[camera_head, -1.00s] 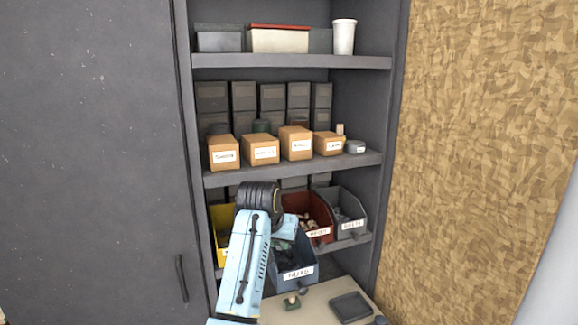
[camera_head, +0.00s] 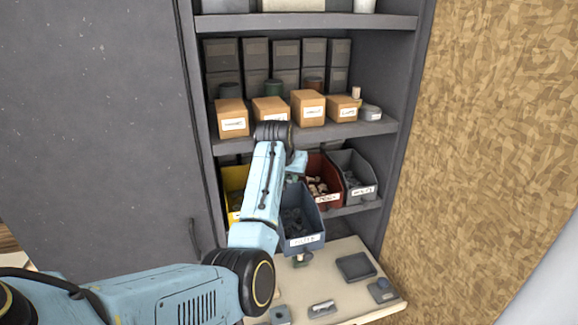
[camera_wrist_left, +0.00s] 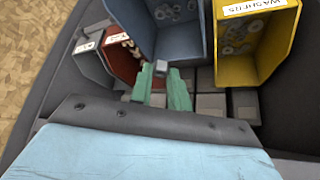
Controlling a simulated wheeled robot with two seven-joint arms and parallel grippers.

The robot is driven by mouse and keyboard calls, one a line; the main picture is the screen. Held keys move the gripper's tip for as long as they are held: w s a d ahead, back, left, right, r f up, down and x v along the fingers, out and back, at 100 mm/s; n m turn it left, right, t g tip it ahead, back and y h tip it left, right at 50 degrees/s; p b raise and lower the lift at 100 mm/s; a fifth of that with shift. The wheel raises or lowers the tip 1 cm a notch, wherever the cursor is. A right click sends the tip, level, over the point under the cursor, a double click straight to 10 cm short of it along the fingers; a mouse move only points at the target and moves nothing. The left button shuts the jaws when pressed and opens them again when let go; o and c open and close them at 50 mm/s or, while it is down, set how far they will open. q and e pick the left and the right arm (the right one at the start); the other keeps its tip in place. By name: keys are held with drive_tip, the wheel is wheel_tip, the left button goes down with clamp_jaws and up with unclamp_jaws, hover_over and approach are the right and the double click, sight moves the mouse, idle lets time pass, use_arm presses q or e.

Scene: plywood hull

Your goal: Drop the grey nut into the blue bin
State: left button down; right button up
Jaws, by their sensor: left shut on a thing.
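The blue bin (camera_head: 302,241) stands tilted forward on the lower shelf, with dark grey pieces inside and a white label on its front. It also shows at the top of the left wrist view (camera_wrist_left: 185,47). My left gripper (camera_head: 292,177) is above the back part of the blue bin. In the left wrist view its green fingers (camera_wrist_left: 164,82) are shut on the small grey nut (camera_wrist_left: 160,68), which appears against the bin's near edge. The height of the nut over the bin is hard to tell. My right gripper is not in view.
A yellow bin (camera_wrist_left: 264,77) stands on one side of the blue bin. A red bin (camera_head: 323,173) and a grey bin (camera_head: 356,180) stand on the other. The shelf (camera_head: 330,131) above carries several cardboard boxes. A pale worktop (camera_head: 335,292) with a dark tray (camera_head: 356,266) lies below.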

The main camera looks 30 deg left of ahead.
use_arm(q)
drive_tip(key=shift+f, duration=0.35)
drive_tip(key=c, duration=1.3)
unclamp_jaws()
drive_tip(key=shift+o, duration=0.2)
drive_tip(key=b+v, duration=0.2)
drive_tip(key=v, duration=1.1)
drive_tip(key=shift+r, duration=0.2)
